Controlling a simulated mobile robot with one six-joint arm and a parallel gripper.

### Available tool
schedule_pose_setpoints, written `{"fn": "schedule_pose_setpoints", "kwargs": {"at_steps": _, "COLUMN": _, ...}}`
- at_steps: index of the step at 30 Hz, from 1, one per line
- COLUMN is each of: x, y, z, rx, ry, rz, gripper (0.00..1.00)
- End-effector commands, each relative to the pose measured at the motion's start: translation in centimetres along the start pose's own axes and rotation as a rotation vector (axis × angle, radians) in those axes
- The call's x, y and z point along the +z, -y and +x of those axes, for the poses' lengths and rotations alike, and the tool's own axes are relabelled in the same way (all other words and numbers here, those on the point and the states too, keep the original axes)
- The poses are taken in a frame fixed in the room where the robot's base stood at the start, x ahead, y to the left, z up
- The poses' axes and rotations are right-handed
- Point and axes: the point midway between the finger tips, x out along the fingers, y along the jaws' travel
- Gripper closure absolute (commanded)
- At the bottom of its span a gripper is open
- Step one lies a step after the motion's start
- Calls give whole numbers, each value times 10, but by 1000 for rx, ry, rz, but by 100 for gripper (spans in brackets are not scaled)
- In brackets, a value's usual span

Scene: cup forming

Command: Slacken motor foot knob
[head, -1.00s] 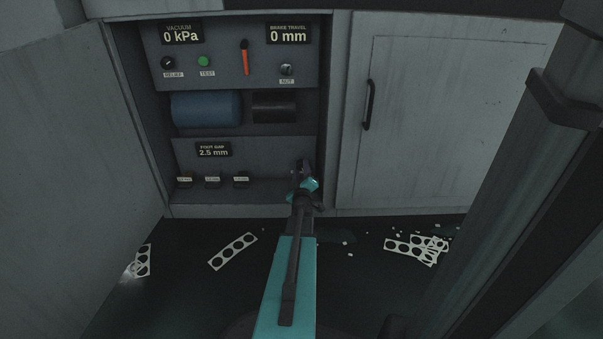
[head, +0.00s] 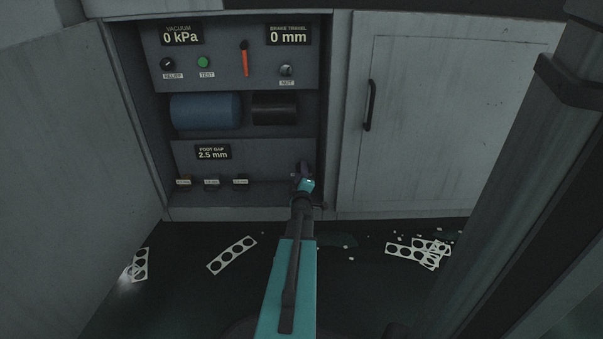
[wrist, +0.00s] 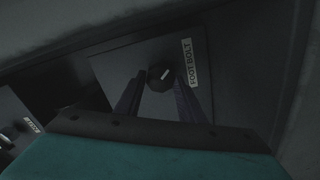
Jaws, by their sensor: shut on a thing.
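The motor foot knob is a dark round knob (wrist: 160,76) with a pale mark line, on a dark plate beside a white FOOT BOLT label (wrist: 189,63) in the wrist view. My gripper (wrist: 158,88) has a dark finger on each side of this knob and is shut on it. In the head view my gripper (head: 304,172) reaches into the lower right of the open cabinet bay and hides the knob. The foot gap display (head: 212,153) reads 2.5 mm.
Several small labelled blocks (head: 212,184) stand left of my gripper on the bay's low ledge. Above are a blue cylinder (head: 206,111) and a control panel (head: 222,72). A closed cabinet door (head: 450,120) is to the right. Punched strips (head: 232,255) litter the floor.

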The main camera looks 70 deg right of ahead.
Motion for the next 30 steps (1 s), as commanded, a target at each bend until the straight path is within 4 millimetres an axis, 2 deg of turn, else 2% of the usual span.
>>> {"fn": "schedule_pose_setpoints", "kwargs": {"at_steps": 1, "x": -6, "y": 2, "z": 0, "rx": -1, "ry": -9, "rz": -4, "gripper": 87}}
{"fn": "schedule_pose_setpoints", "kwargs": {"at_steps": 2, "x": -6, "y": 2, "z": 0, "rx": -1, "ry": -9, "rz": -4, "gripper": 59}}
{"fn": "schedule_pose_setpoints", "kwargs": {"at_steps": 4, "x": -5, "y": 1, "z": 0, "rx": -1, "ry": -8, "rz": -3, "gripper": 48}}
{"fn": "schedule_pose_setpoints", "kwargs": {"at_steps": 5, "x": -4, "y": 1, "z": 0, "rx": -1, "ry": -7, "rz": -3, "gripper": 46}}
{"fn": "schedule_pose_setpoints", "kwargs": {"at_steps": 19, "x": -2, "y": 0, "z": -5, "rx": -1, "ry": -2, "rz": 0, "gripper": 46}}
{"fn": "schedule_pose_setpoints", "kwargs": {"at_steps": 30, "x": -2, "y": -1, "z": -41, "rx": -2, "ry": -1, "rz": 1, "gripper": 46}}
